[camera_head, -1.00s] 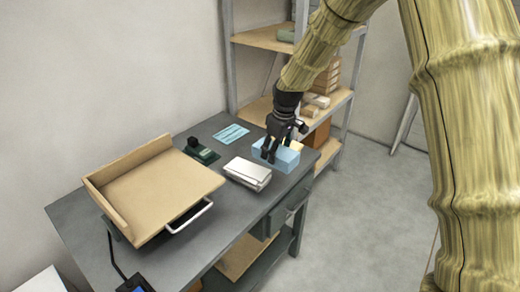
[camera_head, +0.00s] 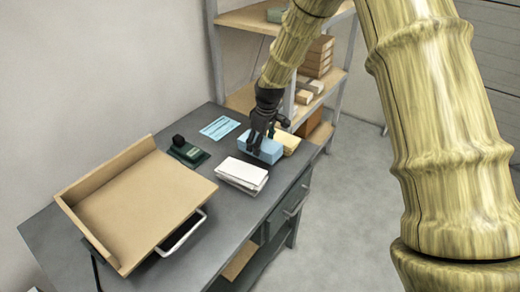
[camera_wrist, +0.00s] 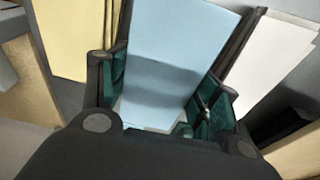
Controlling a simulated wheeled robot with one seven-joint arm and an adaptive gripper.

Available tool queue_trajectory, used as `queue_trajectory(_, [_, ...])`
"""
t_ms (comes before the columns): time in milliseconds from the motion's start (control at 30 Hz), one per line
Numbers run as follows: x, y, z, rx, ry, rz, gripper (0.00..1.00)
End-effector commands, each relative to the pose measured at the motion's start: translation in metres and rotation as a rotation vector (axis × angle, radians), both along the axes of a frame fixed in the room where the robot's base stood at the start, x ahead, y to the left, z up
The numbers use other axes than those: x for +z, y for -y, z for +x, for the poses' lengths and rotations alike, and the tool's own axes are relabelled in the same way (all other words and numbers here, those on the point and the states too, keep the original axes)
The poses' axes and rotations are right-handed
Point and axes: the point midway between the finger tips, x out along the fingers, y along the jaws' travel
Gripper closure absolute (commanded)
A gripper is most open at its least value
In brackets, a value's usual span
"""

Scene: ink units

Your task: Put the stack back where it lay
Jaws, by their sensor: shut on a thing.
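My gripper (camera_head: 260,140) is shut on a light blue stack (camera_head: 266,152) near the table's far right end. In the wrist view the blue stack (camera_wrist: 175,45) sits between the two dark green finger pads (camera_wrist: 160,105). A white stack (camera_head: 243,171) lies to its left and nearer in the head view, and a pale yellow stack (camera_head: 288,142) lies just right of it. In the wrist view the yellow stack (camera_wrist: 68,35) is left and the white stack (camera_wrist: 270,60) right. The blue stack is low between them; whether it touches the table is unclear.
A tan tray (camera_head: 145,205) with raised edges fills the table's left part. A dark green stamp-like object (camera_head: 187,151) and a light blue sheet (camera_head: 220,128) lie behind the stacks. A shelf unit (camera_head: 248,98) with boxes stands close behind the table's far end.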

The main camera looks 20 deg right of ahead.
Motion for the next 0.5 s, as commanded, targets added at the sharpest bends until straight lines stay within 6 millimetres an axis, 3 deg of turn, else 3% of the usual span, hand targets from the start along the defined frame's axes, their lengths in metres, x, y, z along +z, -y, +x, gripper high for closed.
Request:
queue_trajectory(300, [-0.031,0.000,0.001,0.000,-0.003,0.000,0.80])
queue_trajectory(500, [-0.036,0.000,0.001,0.000,0.000,0.000,0.80])
